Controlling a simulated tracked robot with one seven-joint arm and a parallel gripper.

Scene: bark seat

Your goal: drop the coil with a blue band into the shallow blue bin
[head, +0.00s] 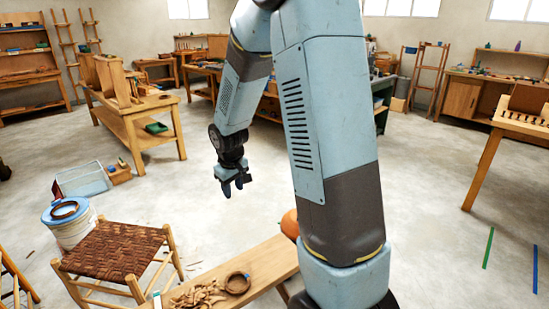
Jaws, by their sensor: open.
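A brown coil (237,283) lies on the wooden bench (268,262), beside a heap of shavings. Another brown coil (65,210) lies on top of a white bucket with a blue top (72,231) at the left. I cannot make out a blue band on either coil. A shallow, pale bin with bluish edges (84,181) stands on the floor behind the bucket; its inside is hard to make out. My gripper (232,188) hangs in mid-air, open and empty, pointing down, apart from both coils and the bin.
A woven bark seat stool (115,247) stands between the bucket and the bench. Wood shavings (198,296) lie on the bench. An orange round thing (290,224) is partly hidden behind my arm. A workbench (138,113) stands behind left. The middle floor is open.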

